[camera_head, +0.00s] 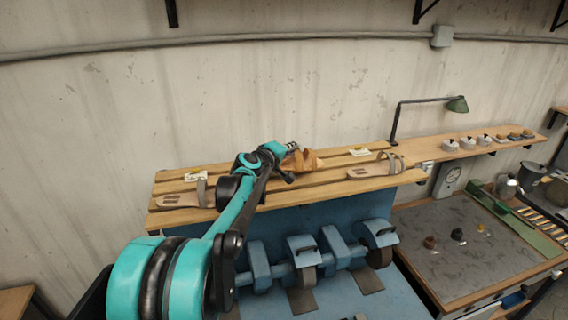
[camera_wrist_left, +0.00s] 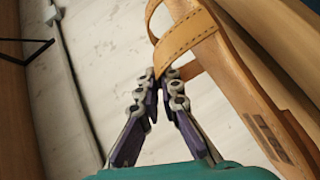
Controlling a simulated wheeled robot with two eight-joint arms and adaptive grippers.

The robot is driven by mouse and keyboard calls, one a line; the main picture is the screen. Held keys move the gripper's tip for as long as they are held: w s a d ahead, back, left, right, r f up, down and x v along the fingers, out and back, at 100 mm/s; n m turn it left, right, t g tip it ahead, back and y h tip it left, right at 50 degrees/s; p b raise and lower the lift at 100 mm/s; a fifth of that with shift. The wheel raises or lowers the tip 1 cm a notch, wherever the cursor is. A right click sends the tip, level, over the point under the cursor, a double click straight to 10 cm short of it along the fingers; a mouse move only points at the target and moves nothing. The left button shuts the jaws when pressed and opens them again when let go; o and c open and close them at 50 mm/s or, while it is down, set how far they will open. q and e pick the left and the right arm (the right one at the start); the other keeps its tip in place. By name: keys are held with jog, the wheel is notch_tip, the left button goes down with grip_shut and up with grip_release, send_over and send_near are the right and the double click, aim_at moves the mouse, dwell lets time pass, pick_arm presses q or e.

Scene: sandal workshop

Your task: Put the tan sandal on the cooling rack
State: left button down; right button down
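The tan sandal (camera_head: 304,160) is at the middle of the slatted wooden rack (camera_head: 330,184), at its back part. It looks orange-tan with a wide stitched strap. In the left wrist view the sandal (camera_wrist_left: 232,72) fills the upper right, sole and strap seen close up. My left gripper (camera_head: 292,148) reaches in from the left to the sandal. In the wrist view its fingertips (camera_wrist_left: 161,80) come close together at the sandal's strap and look shut on it. I cannot tell whether the sole touches the slats. My right gripper is out of view.
Another sandal (camera_head: 187,198) lies at the rack's left end and one with grey straps (camera_head: 374,168) at its right, each near a small tag. A blue machine (camera_head: 330,246) stands below. A lamp (camera_head: 457,104) and workbench (camera_head: 450,262) are to the right. The wall is close behind.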

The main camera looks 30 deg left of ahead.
aim_at(284, 163)
pick_arm(q)
jog(key=a+f, duration=0.1)
jog(key=s+a+f, duration=0.1)
jog(key=shift+a, duration=0.4)
jog(key=f, duration=0.3)
jog(key=shift+s+d+f, duration=0.1)
jog(key=shift+s+d, duration=0.05)
jog(key=shift+s, duration=0.05)
jog(key=shift+w+f, duration=0.15)
jog(key=shift+f, duration=0.3)
jog(key=c, duration=1.7)
grip_release()
jog(key=shift+f, duration=0.1)
